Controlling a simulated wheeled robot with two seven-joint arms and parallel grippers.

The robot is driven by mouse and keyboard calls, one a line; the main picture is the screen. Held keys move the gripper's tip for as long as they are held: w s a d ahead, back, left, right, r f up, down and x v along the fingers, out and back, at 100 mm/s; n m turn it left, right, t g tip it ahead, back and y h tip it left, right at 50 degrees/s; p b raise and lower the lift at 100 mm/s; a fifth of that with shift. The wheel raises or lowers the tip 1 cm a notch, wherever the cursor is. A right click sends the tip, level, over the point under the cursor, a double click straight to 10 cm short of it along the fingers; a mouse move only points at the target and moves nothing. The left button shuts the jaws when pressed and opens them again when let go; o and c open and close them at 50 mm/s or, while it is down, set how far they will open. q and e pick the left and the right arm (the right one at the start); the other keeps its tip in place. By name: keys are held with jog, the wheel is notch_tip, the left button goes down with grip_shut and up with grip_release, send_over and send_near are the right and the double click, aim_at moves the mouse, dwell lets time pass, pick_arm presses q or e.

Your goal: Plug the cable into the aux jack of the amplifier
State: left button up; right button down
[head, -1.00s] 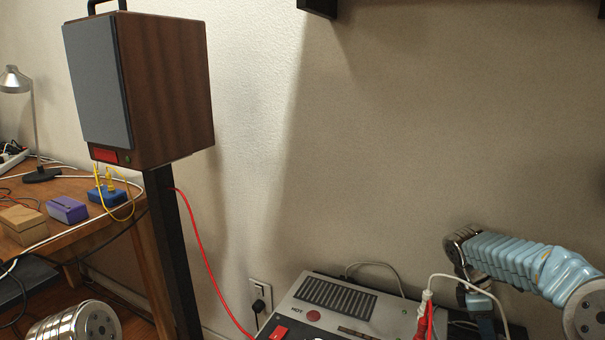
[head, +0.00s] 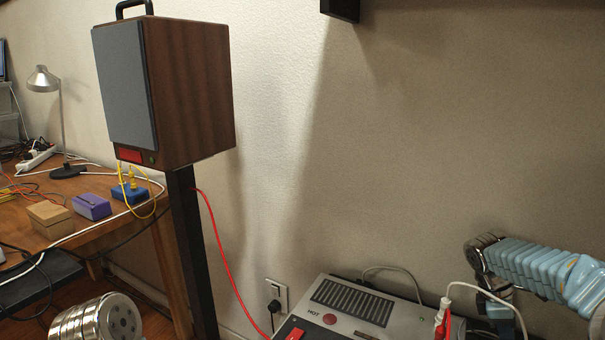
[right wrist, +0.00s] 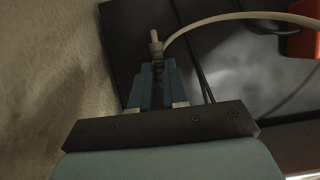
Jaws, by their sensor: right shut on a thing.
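The amplifier (head: 388,295) is a grey box with a black vent grille and a red round spot, cut off by the lower edge of the head view. I cannot make out its aux jack. My right gripper (right wrist: 156,72) has blue fingers shut on the grey plug end of the cable (right wrist: 155,44), whose pale lead arcs to the right. In the head view, the right gripper is low at the right, beside the amplifier, and its fingertips are not clear. A white cable (head: 480,288) arcs there. My left gripper is out of view; only part of that arm shows.
A wooden speaker (head: 190,95) stands on a black post left of the amplifier. A red plug (head: 442,322) stands at the amplifier's right side. A wall socket (head: 277,296) is behind. The desk (head: 95,225) at left holds small boxes and a lamp (head: 45,80).

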jog(key=shift+r+p, duration=0.6)
jog(key=shift+r, duration=0.25)
jog(key=shift+r+p, duration=0.4)
jog(key=shift+r, duration=1.35)
